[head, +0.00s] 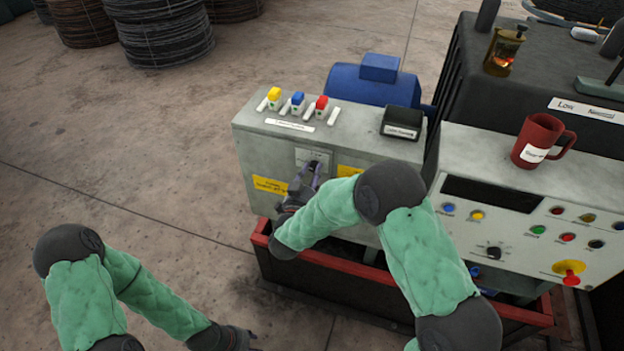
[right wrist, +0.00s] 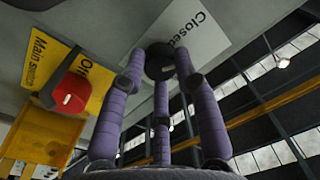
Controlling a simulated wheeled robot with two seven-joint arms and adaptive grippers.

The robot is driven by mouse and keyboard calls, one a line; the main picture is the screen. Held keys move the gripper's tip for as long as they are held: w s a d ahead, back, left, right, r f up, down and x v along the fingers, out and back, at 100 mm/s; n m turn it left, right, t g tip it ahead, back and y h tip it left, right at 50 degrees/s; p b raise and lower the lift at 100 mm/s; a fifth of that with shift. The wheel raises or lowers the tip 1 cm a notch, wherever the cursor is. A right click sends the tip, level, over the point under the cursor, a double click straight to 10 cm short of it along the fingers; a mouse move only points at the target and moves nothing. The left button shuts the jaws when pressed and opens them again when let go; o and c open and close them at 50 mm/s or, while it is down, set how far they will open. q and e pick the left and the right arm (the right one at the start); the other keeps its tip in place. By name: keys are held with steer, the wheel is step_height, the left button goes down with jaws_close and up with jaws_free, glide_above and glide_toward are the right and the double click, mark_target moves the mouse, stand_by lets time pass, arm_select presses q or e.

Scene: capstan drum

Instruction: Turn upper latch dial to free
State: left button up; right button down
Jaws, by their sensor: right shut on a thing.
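The upper latch dial (right wrist: 160,62) is a dark round knob on a pale plate (right wrist: 186,38) marked "Closed" in the right wrist view. My right gripper (right wrist: 161,75) has its purple fingers closed around the dial. In the head view the right gripper (head: 306,180) reaches the front face of the grey cabinet (head: 262,150), below the white plate (head: 312,156). The dial's pointer direction is hidden by the fingers. My left gripper (head: 245,340) is low at the bottom edge of the head view, away from the cabinet, its fingers mostly cut off.
A red main switch (right wrist: 70,92) on a yellow plate marked "Off" is beside the dial. Yellow, blue and red toggles (head: 297,101) are on the cabinet top. A control panel (head: 520,205) with buttons and a red mug (head: 541,140) stand right. A red-rimmed trough (head: 262,240) lies below.

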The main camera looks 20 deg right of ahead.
steer(key=m+b, duration=0.9)
steer(key=shift+a+f+h, duration=0.1)
steer(key=shift+f+h, duration=0.2)
steer(key=shift+h, duration=0.1)
steer(key=m+b, duration=0.2)
steer(key=m, duration=0.1)
steer(key=shift+b, duration=0.4)
steer(key=shift+r+m+b, duration=0.15)
steer(key=shift+m+b, duration=0.25)
steer(key=shift+m, duration=0.2)
steer(key=shift+r, duration=0.1)
steer(key=c, duration=0.9)
jaws_free()
steer(key=shift+w, duration=0.1)
steer(key=v, duration=1.2)
